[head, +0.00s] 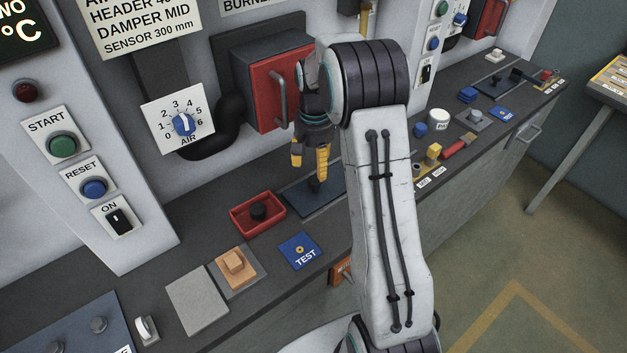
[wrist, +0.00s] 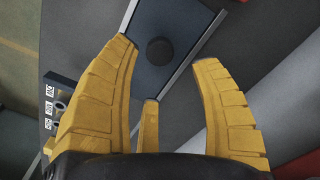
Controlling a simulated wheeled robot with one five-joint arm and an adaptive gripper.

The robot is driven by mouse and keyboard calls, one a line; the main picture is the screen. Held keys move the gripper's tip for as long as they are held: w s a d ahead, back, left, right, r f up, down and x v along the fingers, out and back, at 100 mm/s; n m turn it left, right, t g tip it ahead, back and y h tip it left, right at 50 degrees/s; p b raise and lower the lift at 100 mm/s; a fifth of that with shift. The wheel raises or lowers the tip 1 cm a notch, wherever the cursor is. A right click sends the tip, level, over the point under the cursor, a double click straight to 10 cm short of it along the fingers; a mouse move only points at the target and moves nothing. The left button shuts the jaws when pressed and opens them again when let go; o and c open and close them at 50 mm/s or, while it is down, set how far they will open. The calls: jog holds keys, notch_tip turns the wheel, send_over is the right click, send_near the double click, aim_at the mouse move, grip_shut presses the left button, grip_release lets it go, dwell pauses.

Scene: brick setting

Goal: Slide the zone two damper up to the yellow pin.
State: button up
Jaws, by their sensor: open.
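A dark blue plate (head: 296,198) lies on the counter under my gripper (head: 309,170). In the wrist view the plate (wrist: 185,18) has pale rails along its edges and a round black knob (wrist: 160,51) on it, which looks like a damper's knob. My gripper's yellow fingers (wrist: 165,60) are open and spread to both sides of the knob, pointing down, with nothing between them. I cannot tell the height gap. In the head view the fingers mostly hide the knob. I cannot make out a yellow pin on this plate, nor a zone label.
A red tray (head: 243,224) with a black round piece stands left of the plate. A blue TEST card (head: 300,251) and a wooden block (head: 235,264) lie nearer. A red burner door (head: 270,90) with a handle stands behind. A yellow block (head: 433,152) lies farther right.

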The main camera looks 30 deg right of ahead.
aim_at(314, 179)
jog(key=shift+f+p, duration=0.3)
jog(key=shift+f, duration=3.05)
grip_shut()
